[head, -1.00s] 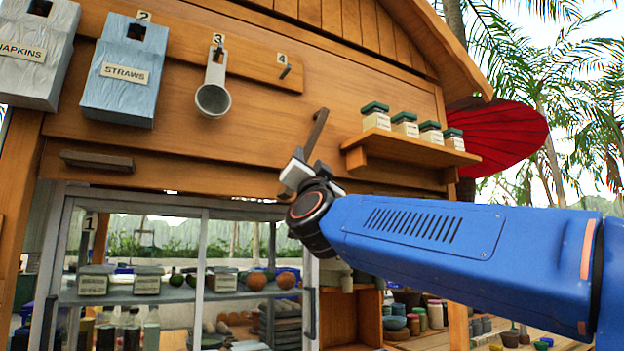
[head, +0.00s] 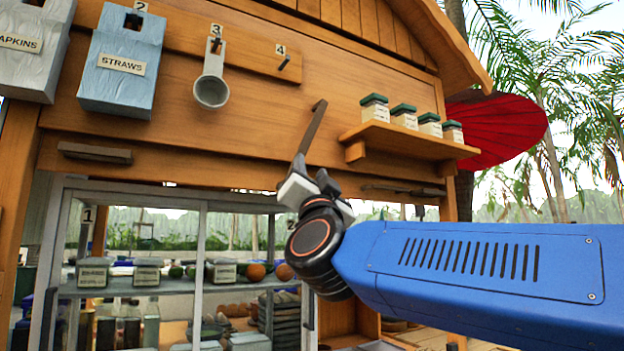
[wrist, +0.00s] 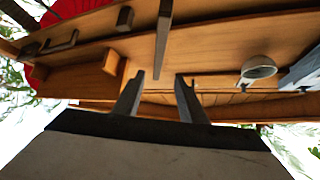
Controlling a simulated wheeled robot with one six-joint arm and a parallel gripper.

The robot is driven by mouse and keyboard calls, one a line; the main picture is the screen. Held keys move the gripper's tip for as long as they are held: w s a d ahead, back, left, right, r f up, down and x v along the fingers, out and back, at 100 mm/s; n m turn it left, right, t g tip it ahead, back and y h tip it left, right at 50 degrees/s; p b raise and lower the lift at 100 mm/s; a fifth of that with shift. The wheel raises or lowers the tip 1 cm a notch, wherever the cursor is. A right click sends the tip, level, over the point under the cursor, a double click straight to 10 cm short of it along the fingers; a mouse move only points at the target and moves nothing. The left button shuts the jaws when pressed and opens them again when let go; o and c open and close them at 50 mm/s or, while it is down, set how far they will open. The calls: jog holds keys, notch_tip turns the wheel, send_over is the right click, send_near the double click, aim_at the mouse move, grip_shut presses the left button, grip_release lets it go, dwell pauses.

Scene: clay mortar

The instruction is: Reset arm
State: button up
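My gripper (head: 312,180) is in front of the wooden front of the stall in the head view, at the end of my blue arm. In the wrist view, the two grey fingers of my gripper (wrist: 158,80) stand apart with nothing between them. A dark slanted bar (head: 314,127) shows just above the fingers in the head view. In the wrist view the bar (wrist: 163,38) ends near the gap between the fingertips. I cannot tell whether it touches them.
A small shelf (head: 415,141) with several green-lidded jars is right of the bar. A grey scoop (head: 211,91) and a blue straws box (head: 117,60) hang at the left. A glass-fronted cabinet (head: 203,255) is below. A red umbrella (head: 500,130) is behind at the right.

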jog(key=s+d+f+n+g, duration=0.1)
jog(key=d+f+n+g, duration=0.3)
jog(key=f, duration=0.8)
jog(key=d+f+n+g+y, duration=0.1)
jog(key=d+f+g, duration=0.3)
jog(key=d+f, duration=0.5)
jog(key=s+d+f+n+g, duration=0.1)
jog(key=d+f+n+g, duration=0.25)
jog(key=f, duration=1.05)
jog(key=s+d+f+m+g+h, duration=0.1)
jog(key=s+d+f+g+h, duration=0.1)
jog(key=s+d+f, duration=0.4)
jog(key=s+d+f+m+g+h, duration=0.1)
jog(key=s+d+f+g, duration=0.3)
jog(key=f, duration=1)
jog(key=s+d+f+m+g+h, duration=0.2)
jog(key=s+d+f+g+h, duration=0.1)
jog(key=s+d+f, duration=0.5)
jog(key=s+f, duration=0.2)
jog(key=s, duration=0.2)
jog(key=shift+f, duration=0.2)
